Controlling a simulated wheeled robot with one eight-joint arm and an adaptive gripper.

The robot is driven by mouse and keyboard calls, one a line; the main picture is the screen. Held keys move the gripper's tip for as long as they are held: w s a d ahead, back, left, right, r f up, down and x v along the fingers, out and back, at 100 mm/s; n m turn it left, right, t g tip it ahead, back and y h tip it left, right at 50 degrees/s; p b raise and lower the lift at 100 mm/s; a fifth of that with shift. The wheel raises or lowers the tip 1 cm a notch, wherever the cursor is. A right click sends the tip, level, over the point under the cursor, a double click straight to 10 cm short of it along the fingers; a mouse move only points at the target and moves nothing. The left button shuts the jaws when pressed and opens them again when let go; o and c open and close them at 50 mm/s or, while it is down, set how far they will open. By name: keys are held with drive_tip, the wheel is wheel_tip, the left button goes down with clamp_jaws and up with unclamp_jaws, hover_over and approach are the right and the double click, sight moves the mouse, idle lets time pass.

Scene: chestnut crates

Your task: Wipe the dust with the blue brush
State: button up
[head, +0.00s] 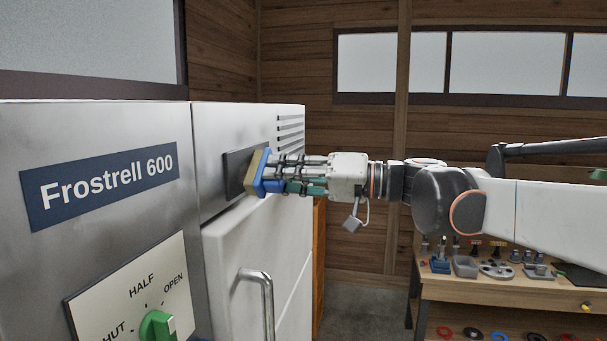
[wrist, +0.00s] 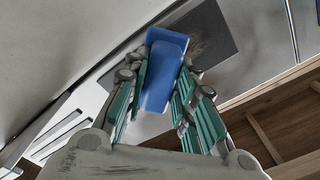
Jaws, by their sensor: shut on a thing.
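The blue brush (head: 257,186) has a blue back and pale yellow bristles. My gripper (head: 275,178) is shut on it and holds it with the bristles toward the dark panel (head: 236,168) on the grey machine. The bristles are at or very near the panel; I cannot tell whether they touch. In the wrist view the blue brush (wrist: 164,70) sits between my green-padded fingers and covers part of the dark panel (wrist: 222,36). A faint brownish smudge of dust (wrist: 199,48) shows on the panel beside the brush. Any dust behind the brush is hidden.
The grey Frostrell 600 machine (head: 95,150) fills the left, with a green knob (head: 158,326) and a white door with a metal handle (head: 262,281) below the panel. A wooden bench (head: 510,287) with small tools stands at the lower right.

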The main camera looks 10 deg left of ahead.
sight(271, 184)
drive_tip(key=shift+s+a, duration=0.15)
drive_tip(key=shift+s, duration=1.5)
drive_tip(key=shift+s+a, duration=0.15)
drive_tip(key=shift+s, duration=1.5)
drive_tip(key=shift+s+d, duration=0.2)
drive_tip(key=shift+d, duration=2.75)
drive_tip(key=d, duration=0.3)
drive_tip(key=shift+s, duration=0.15)
drive_tip(key=a, duration=0.6)
drive_tip(key=shift+w+a, duration=0.15)
drive_tip(key=shift+w, duration=0.05)
